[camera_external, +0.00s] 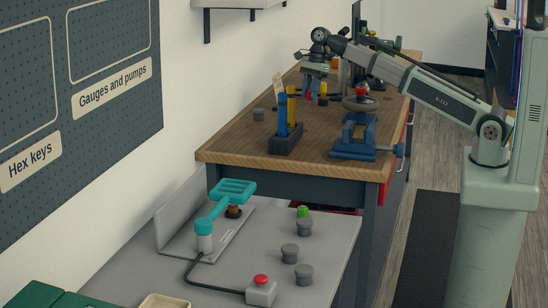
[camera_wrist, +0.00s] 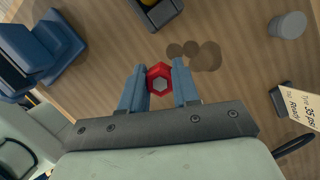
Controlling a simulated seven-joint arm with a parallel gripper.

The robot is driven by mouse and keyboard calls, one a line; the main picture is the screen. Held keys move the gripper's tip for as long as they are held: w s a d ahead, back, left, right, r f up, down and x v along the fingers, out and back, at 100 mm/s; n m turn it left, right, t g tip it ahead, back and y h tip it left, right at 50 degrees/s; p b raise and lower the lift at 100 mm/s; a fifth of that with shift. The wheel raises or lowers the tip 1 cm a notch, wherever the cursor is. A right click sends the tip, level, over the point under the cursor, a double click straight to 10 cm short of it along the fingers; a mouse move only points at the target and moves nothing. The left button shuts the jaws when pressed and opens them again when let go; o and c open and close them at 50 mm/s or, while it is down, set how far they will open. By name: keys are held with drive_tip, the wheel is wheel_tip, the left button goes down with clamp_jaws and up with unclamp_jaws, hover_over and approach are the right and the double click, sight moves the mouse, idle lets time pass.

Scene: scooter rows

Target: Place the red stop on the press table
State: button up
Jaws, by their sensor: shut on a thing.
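The red stop (camera_wrist: 160,79) is a small six-sided piece with a pale centre, held between the blue fingers of my gripper (camera_wrist: 159,88) in the wrist view. In the external view my gripper (camera_external: 314,88) points down over the far part of the wooden bench, and a bit of the red stop (camera_external: 308,95) shows at its fingers. Shadows lie on the wood beside it in the wrist view. The grey press table (camera_external: 335,235) is in the front of the external view, holding a press with a teal lever (camera_external: 232,190).
The wooden bench (camera_external: 225,152) carries a blue vise (camera_external: 355,146), a tool holder (camera_external: 285,141) and a grey cylinder (camera_external: 259,114).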

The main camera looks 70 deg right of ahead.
wheel_tip(320, 180, up, 9)
drive_tip(key=shift+w+a+r, duration=0.1)
drive_tip(key=s+a+n, duration=0.1)
drive_tip(key=a+n, duration=0.1)
drive_tip(key=a, duration=1.2)
drive_tip(key=n+g, duration=0.3)
drive_tip(key=n, duration=0.5)
hover_over(337, 224)
drive_tip(key=d, duration=0.1)
wheel_tip(337, 224, down, 18)
drive_tip(key=shift+w+d+f, duration=0.1)
drive_tip(key=shift+w+f, duration=0.05)
drive_tip(key=shift+f, duration=2.7)
drive_tip(key=shift+w+f, duration=0.15)
drive_tip(key=shift+f, duration=2.7)
drive_tip(key=shift+f, duration=0.15)
drive_tip(key=o, duration=1)
